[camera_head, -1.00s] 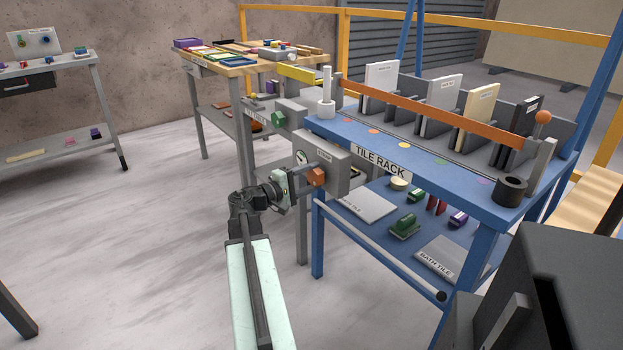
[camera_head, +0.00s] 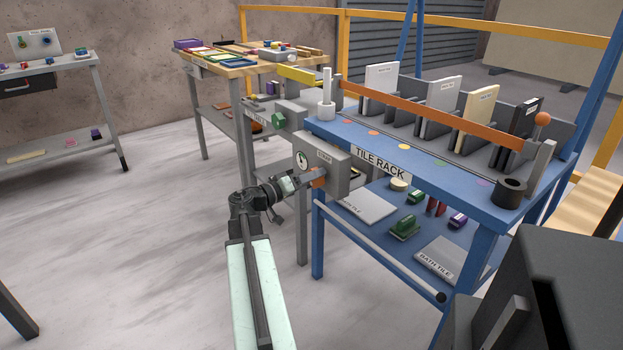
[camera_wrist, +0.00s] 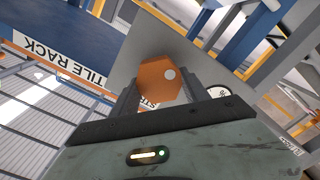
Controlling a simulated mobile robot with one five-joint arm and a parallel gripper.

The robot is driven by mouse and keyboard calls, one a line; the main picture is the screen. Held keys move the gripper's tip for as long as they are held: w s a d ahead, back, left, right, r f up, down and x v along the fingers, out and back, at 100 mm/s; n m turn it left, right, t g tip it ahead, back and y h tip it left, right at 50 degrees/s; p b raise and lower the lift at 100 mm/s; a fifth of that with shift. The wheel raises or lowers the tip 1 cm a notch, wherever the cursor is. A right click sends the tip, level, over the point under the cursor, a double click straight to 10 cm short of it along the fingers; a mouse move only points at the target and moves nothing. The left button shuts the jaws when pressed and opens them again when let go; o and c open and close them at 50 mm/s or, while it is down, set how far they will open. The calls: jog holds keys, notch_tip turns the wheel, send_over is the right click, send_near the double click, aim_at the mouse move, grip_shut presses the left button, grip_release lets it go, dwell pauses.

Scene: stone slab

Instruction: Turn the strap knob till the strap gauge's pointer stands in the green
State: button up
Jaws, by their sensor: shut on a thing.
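The orange strap knob (camera_head: 319,178) sticks out of the front of a grey box (camera_head: 335,172) at the left end of the tile rack. In the wrist view the knob (camera_wrist: 152,78) has a pale dot and sits between the two fingers. My gripper (camera_head: 308,180) is shut on it. The strap gauge (camera_head: 302,160) is a round white dial on the same box, left of and above the knob. Its dark pointer looks near upright; the green is too small to place against it surely. In the wrist view the gauge (camera_wrist: 219,92) is partly hidden by my gripper.
The blue tile rack (camera_head: 420,178) holds several upright tiles, with a lower shelf of loose objects. A second grey box with a green knob (camera_head: 278,120) stands behind on the left. A wooden-topped table (camera_head: 240,68) is farther back.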

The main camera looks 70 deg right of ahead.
jog(key=m, duration=0.4)
jog(key=shift+m, duration=2.1)
jog(key=o, duration=1.4)
jog(key=shift+c, duration=0.2)
jog(key=v, duration=0.8)
jog(key=shift+s, duration=0.15)
